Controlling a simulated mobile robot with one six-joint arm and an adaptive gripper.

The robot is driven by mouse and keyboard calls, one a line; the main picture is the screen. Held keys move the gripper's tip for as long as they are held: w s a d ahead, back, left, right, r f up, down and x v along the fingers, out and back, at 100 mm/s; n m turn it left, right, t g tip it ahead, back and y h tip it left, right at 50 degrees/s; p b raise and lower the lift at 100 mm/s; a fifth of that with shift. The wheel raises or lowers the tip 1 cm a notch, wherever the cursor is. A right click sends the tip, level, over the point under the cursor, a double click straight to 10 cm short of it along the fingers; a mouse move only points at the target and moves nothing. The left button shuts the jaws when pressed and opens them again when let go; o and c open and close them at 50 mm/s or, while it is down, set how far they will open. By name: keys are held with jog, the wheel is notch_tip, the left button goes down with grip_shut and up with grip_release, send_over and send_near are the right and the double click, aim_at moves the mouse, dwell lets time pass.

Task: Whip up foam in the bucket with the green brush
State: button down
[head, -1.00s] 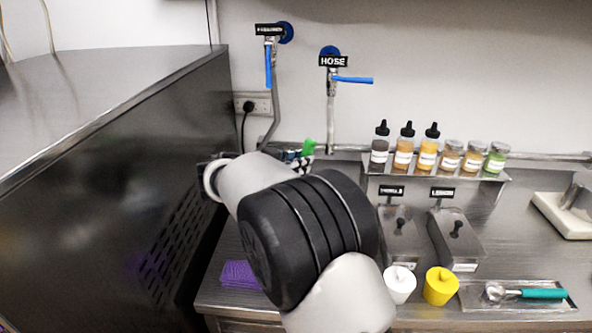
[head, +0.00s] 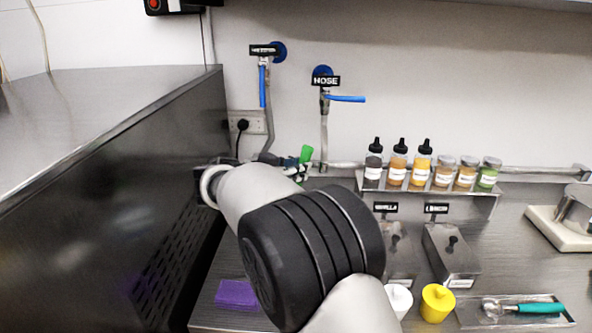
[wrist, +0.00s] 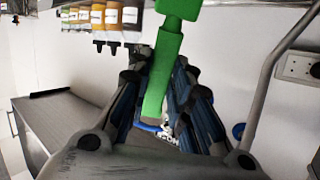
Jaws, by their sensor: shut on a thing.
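The green brush (wrist: 163,75) is in my gripper (wrist: 158,95). In the wrist view its green handle runs up between the two dark fingers to the top edge, where its far end is cut off. In the head view only a small green part of the brush (head: 306,154) shows beyond my arm, near the back wall. My gripper (head: 293,163) is mostly hidden there by my own arm. I see no bucket in either view.
A tall steel cabinet (head: 120,190) stands close at left. Blue-handled taps (head: 345,99) are on the wall. Bottles and jars (head: 397,165) stand on a rack at right, above lidded steel containers (head: 452,258). A purple sponge (head: 237,293) lies on the counter. A scoop (head: 525,308) rests at right.

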aim_at(303, 151)
dwell(0.3)
jog(key=shift+r+p, duration=0.5)
jog(key=shift+r, duration=2.05)
jog(key=shift+f, duration=0.1)
jog(key=f, duration=0.3)
jog(key=f+b, duration=0.1)
jog(key=f, duration=0.2)
jog(key=shift+s+a+f, duration=0.1)
jog(key=shift+a+f, duration=0.1)
jog(key=shift+f, duration=0.1)
jog(key=shift+s+a+f, duration=0.15)
jog(key=shift+a+f, duration=0.1)
jog(key=shift+f, duration=0.45)
